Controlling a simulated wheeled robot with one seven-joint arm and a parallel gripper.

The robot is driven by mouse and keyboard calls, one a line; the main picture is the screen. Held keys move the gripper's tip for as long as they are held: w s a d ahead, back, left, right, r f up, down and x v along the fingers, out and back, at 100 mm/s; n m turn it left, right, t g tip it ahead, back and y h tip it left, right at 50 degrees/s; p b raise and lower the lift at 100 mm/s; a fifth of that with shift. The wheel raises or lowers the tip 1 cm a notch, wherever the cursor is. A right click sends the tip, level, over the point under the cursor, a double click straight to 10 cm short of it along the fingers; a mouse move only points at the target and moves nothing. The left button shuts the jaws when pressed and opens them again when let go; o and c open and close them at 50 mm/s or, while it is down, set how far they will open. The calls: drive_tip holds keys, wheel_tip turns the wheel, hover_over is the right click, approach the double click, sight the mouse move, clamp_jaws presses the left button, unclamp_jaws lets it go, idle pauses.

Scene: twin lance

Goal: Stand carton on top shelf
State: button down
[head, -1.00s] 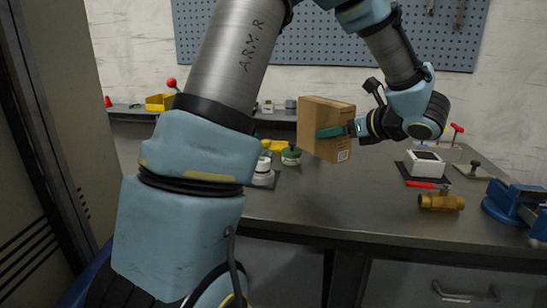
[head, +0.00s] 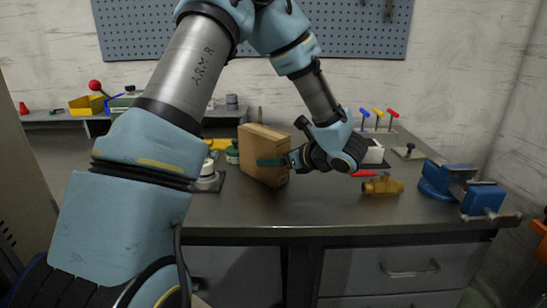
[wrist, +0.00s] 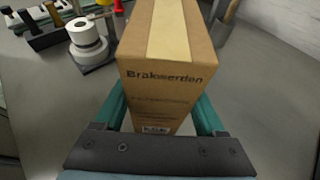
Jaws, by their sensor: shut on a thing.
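A brown cardboard carton (head: 262,150) is upright in my gripper (head: 272,162) above or on the grey workbench. I cannot tell whether its bottom touches the bench. In the wrist view the carton (wrist: 165,65) fills the middle, with a pale tape strip on top and printed lettering on the near face. The green fingers of my gripper (wrist: 165,115) close on its two sides. The top shelf named in the task cannot be made out.
The workbench (head: 330,205) carries a brass valve (head: 382,186), a blue vise (head: 462,188) and coloured-handled tools (head: 378,116) to the right. White and green round items (head: 207,175) stand left of the carton. A low back shelf holds a yellow bin (head: 87,105). A tall cabinet (head: 14,175) is at the left.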

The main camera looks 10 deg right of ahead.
drive_tip(key=shift+f+b, duration=0.2)
drive_tip(key=shift+b, duration=0.15)
unclamp_jaws()
drive_tip(key=shift+r, duration=0.15)
